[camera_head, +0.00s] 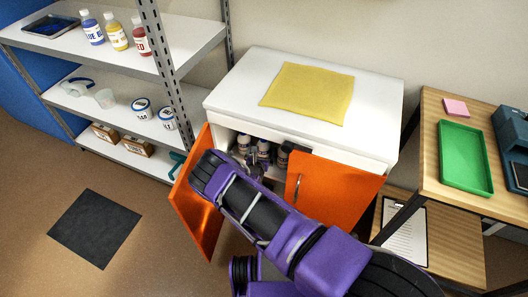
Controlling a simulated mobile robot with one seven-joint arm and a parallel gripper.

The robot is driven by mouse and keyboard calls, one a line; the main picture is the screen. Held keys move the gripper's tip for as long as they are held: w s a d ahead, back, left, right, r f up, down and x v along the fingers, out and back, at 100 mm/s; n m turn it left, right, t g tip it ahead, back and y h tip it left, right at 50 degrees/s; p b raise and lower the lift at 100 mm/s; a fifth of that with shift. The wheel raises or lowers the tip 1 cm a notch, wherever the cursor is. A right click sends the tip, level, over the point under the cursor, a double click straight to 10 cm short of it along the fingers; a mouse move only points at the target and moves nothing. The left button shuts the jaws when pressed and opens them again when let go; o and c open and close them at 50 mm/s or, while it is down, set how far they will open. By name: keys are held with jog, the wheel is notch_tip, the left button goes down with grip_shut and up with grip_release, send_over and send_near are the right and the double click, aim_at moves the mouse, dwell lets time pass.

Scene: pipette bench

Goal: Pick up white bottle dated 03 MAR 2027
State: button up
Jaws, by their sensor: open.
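A white cabinet (225,104) stands against the wall with its left orange door (206,229) swung open. Several small bottles with white bodies and dark labels stand in its shaded inside, among them one bottle (243,143) at the left and another bottle (263,148) beside it. Their printed dates are too small to read, so I cannot tell which is dated 03 MAR 2027. My gripper (256,167) is at the cabinet opening, just in front of the bottles. It is open and appears empty. My purple arm hides the lower part of the opening.
The right orange door (335,189) partly covers the opening. A dark item (285,155) sits inside near it. A yellow cloth (308,93) lies on top. A metal shelf (95,52) with bottles and jars stands left. A wooden table (432,150) with a green tray (463,156) stands right.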

jog(key=b+x, duration=0.2)
jog(key=x, duration=0.3)
jog(key=shift+w+f, duration=0.1)
jog(key=shift+w, duration=0.65)
grip_shut()
